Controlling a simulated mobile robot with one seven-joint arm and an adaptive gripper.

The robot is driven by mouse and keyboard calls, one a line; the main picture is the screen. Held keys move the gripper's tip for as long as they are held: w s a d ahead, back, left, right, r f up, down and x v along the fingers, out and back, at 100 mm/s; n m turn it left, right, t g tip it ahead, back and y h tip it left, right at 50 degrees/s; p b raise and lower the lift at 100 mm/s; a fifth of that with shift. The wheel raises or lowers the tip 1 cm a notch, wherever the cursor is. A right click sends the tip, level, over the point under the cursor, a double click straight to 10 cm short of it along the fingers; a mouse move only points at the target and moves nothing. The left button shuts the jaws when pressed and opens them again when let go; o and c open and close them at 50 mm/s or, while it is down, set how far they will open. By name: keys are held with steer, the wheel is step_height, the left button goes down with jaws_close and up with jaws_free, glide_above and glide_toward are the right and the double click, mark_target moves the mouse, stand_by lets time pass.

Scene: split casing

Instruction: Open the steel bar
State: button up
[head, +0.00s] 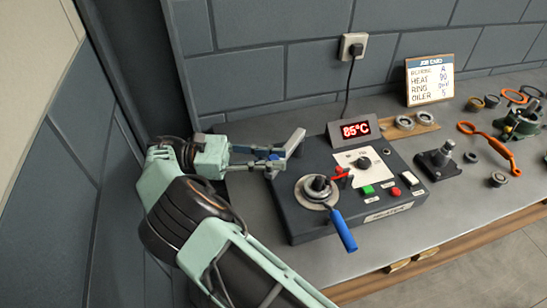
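A light grey steel bar (295,141) stands out at a slant over the back left of the dark heater box (300,215). My gripper (272,158) comes in from the left, its fingertips at the bar's lower end. They look close to or touching the bar; I cannot tell whether they grip it. A metal ring (312,197) sits around a dark post on top of the box. A tool with a blue handle (342,231) lies against the ring and hangs over the front edge. A small red part (342,173) is beside the ring.
The display (355,129) reads 85°C. A knob (364,162), a green button (367,190) and a red button (395,191) are on the box. Right of it are a wooden tray (426,124) with rings, a black block (437,165), an orange tool (490,143) and a job card (430,80).

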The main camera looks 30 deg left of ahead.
steer(key=o, duration=0.5)
steer(key=shift+c, duration=0.2)
step_height(320, 180, up, 10)
steer(key=shift+r, duration=0.1)
